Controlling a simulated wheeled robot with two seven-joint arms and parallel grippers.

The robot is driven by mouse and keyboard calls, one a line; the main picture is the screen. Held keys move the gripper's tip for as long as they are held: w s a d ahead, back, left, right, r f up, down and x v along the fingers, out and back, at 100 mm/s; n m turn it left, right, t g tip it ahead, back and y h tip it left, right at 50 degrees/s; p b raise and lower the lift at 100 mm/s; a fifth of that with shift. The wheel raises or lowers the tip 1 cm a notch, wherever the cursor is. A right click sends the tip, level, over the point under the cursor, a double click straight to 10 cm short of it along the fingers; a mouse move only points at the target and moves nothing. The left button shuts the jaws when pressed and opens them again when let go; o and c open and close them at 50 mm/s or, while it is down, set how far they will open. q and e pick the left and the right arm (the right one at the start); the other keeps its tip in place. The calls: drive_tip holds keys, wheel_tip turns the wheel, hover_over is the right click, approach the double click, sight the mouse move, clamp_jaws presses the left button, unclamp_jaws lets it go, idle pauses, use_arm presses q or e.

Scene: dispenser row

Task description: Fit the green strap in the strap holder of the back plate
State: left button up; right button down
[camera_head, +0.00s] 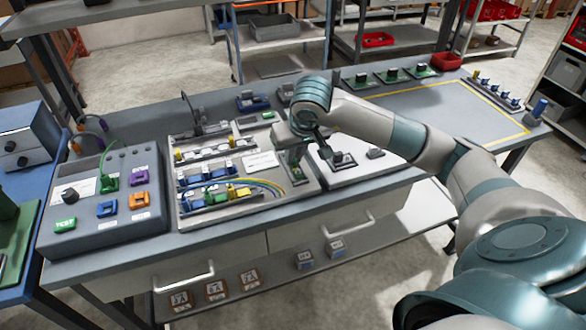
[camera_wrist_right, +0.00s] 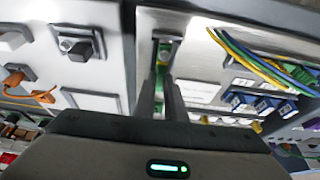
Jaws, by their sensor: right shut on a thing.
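My right gripper (camera_wrist_right: 165,88) is shut on a small green piece (camera_wrist_right: 161,70), which looks like the green strap; the fingers cover much of it. In the head view my right gripper (camera_head: 296,162) points down over the right part of the grey back plate (camera_head: 262,203), and the green piece is mostly hidden there. The back plate (camera_wrist_right: 210,66) also shows in the right wrist view. A pale recess lies around the fingertips; I cannot tell whether it is the strap holder or whether the strap touches it. My left gripper is not in view.
Coloured wires (camera_head: 262,186) and blue terminal blocks (camera_head: 195,178) sit on the back plate close to the gripper. A white plate (camera_head: 375,170) with dark parts lies to the right. A grey test box (camera_head: 85,215) stands at the left. The yellow-outlined table area is mostly clear.

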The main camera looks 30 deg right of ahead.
drive_tip(key=shift+f+b, duration=0.25)
drive_tip(key=shift+b, duration=0.1)
drive_tip(key=shift+d+f, duration=0.1)
drive_tip(key=shift+d, duration=0.05)
drive_tip(key=shift+f+b, duration=0.1)
drive_tip(key=shift+b, duration=0.2)
drive_tip(key=c, duration=1.7)
unclamp_jaws()
drive_tip(key=shift+d+f, duration=0.1)
drive_tip(key=shift+c, duration=0.2)
drive_tip(key=shift+o, duration=1)
drive_tip(key=shift+s+d+f, duration=0.1)
drive_tip(key=shift+a+r+p, duration=0.2)
drive_tip(key=shift+r+p, duration=0.1)
drive_tip(key=shift+r, duration=0.6)
drive_tip(key=shift+a+r+p, duration=0.2)
drive_tip(key=shift+r+p, duration=0.1)
drive_tip(key=shift+r, duration=0.6)
drive_tip(key=shift+r+p, duration=0.85)
drive_tip(key=shift+r, duration=1.25)
